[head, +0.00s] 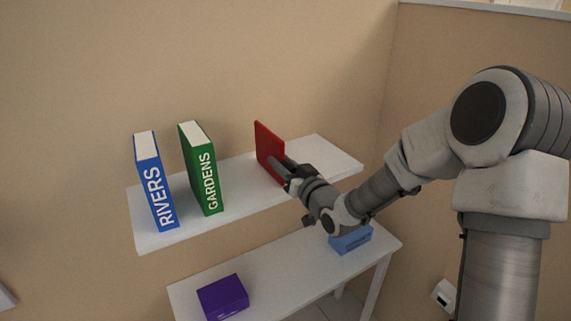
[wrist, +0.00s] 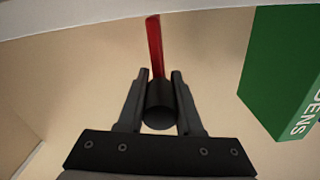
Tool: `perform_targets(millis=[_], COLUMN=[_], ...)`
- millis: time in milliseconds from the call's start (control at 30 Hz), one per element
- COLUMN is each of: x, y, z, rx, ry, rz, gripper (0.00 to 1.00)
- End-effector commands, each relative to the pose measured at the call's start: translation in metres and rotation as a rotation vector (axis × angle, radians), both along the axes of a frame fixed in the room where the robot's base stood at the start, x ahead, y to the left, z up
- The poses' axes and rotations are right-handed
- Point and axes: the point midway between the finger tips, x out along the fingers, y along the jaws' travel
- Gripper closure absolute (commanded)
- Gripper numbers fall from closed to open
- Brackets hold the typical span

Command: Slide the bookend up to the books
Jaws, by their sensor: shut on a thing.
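The red bookend (head: 268,145) stands upright on the white shelf (head: 318,151), right of the books. Its red plate also shows edge-on in the wrist view (wrist: 155,45). My gripper (head: 285,172) is shut on the bookend's dark round handle (wrist: 160,110), with one finger on each side of it. The green GARDENS book (head: 206,178) stands upright left of the bookend, with a clear gap between them. The green book fills the right side of the wrist view (wrist: 290,75). The blue RIVERS book (head: 158,190) stands further left, apart from the green one.
The shelf is bare between the green book and the bookend, and at its right end. Below is a white table (head: 275,272) with a purple box (head: 223,298) and a blue box (head: 352,241). A beige wall stands behind the shelf.

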Motion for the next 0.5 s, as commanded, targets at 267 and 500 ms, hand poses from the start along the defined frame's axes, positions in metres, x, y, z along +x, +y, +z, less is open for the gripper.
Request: perform_targets(millis=[267, 500], x=[-0.033, -0.054], y=[0.050, 0.082], z=[-0.004, -0.001], rx=[0.001, 0.001], ry=[-0.009, -0.009], rz=[0.008, 0.006], gripper=[1.00, 1.00])
